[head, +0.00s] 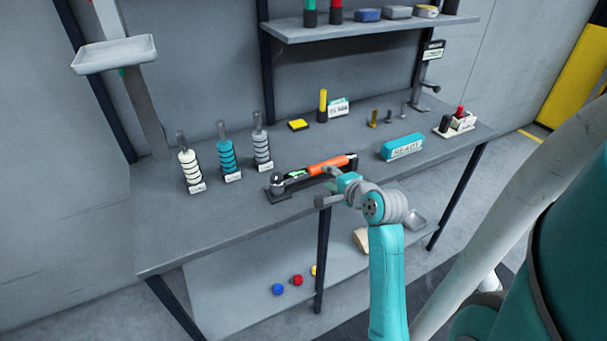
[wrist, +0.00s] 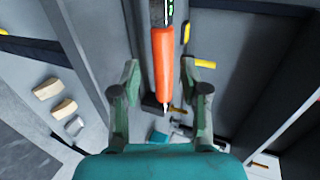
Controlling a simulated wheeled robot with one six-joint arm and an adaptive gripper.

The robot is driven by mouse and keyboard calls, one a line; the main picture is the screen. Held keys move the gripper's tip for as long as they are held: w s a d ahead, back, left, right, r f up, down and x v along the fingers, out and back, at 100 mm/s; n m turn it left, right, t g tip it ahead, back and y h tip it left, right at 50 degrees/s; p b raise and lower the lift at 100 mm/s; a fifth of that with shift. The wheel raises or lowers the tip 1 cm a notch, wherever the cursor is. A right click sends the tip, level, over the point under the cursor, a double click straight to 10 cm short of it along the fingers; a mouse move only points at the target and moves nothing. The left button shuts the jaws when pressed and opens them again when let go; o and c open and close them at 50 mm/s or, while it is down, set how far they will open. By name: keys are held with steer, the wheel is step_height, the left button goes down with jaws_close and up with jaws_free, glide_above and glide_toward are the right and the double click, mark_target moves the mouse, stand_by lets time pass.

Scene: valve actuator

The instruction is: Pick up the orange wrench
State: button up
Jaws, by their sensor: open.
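The orange wrench (head: 328,165) rests in a dark holder (head: 277,193) near the front edge of the grey workbench. It has an orange handle, a dark shaft with a small green display, and a grey head at the left end. In the wrist view the orange wrench (wrist: 162,62) runs lengthwise between my fingers, with its display at the top edge. My gripper (head: 331,176) is at the handle's right part, on the bench's front side. In the wrist view my gripper (wrist: 164,80) is open, with a finger on each side of the handle and gaps to both.
Ring stacks on pegs (head: 226,158) stand left on the workbench (head: 170,235). A teal READY box (head: 402,147) lies right of the wrench. A yellow block (head: 298,125) and yellow-black cylinder (head: 322,106) stand behind. A shelf (head: 360,30) hangs above the back. The bench's front left is clear.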

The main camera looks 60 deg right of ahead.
mark_target(318, 171)
steer(key=shift+x, duration=4.3)
steer(key=shift+d+r, duration=0.1)
steer(key=shift+r, duration=0.05)
jaws_close()
